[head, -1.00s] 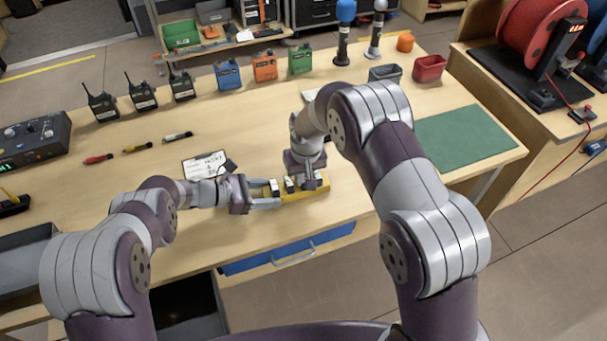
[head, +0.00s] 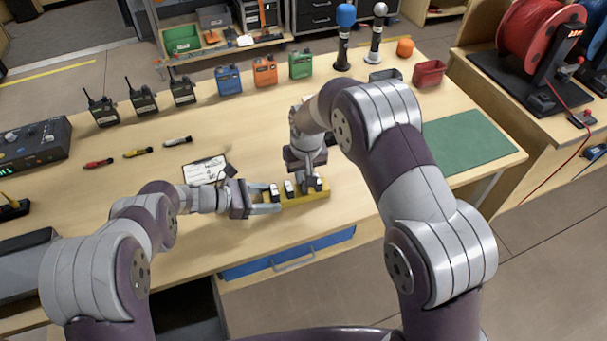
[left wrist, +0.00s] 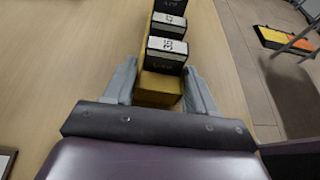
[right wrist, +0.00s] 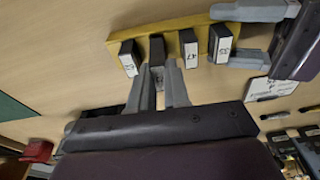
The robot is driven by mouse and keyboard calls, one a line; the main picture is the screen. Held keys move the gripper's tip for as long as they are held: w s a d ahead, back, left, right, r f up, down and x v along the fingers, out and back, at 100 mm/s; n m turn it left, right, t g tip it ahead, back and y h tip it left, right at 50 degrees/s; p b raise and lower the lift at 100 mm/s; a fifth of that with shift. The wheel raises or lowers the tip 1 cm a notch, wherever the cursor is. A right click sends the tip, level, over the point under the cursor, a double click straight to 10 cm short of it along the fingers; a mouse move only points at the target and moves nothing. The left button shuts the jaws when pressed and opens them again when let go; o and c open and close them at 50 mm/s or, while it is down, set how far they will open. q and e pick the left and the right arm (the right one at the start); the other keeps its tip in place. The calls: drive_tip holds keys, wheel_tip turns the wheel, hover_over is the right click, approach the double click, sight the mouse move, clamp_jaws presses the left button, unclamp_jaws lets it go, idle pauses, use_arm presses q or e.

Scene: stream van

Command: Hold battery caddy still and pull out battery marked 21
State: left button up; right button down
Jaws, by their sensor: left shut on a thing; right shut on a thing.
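The yellow battery caddy (head: 318,194) lies on the workbench and holds black batteries with white labels in a row. My left gripper (head: 264,200) is shut on the caddy's left end; its fingers flank the yellow end in the left wrist view (left wrist: 160,95). My right gripper (head: 308,176) points down over the caddy, shut on a dark battery (right wrist: 157,50) whose label I cannot read. Beside it in the right wrist view are a battery marked 47 (right wrist: 190,48), another labelled battery (right wrist: 222,44) and an end battery (right wrist: 129,58). The held battery still appears in the row.
A white card (head: 205,170) lies behind my left gripper.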

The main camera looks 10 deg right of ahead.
drive_tip(key=shift+r, duration=0.4)
drive_tip(key=shift+r, duration=0.1)
drive_tip(key=shift+r, duration=1.4)
use_arm(q)
drive_tip(key=o, duration=1.1)
drive_tip(key=shift+o, duration=0.2)
drive_tip(key=v, duration=1.2)
drive_tip(key=shift+f, duration=0.1)
use_arm(e)
drive_tip(key=shift+s+f, duration=0.1)
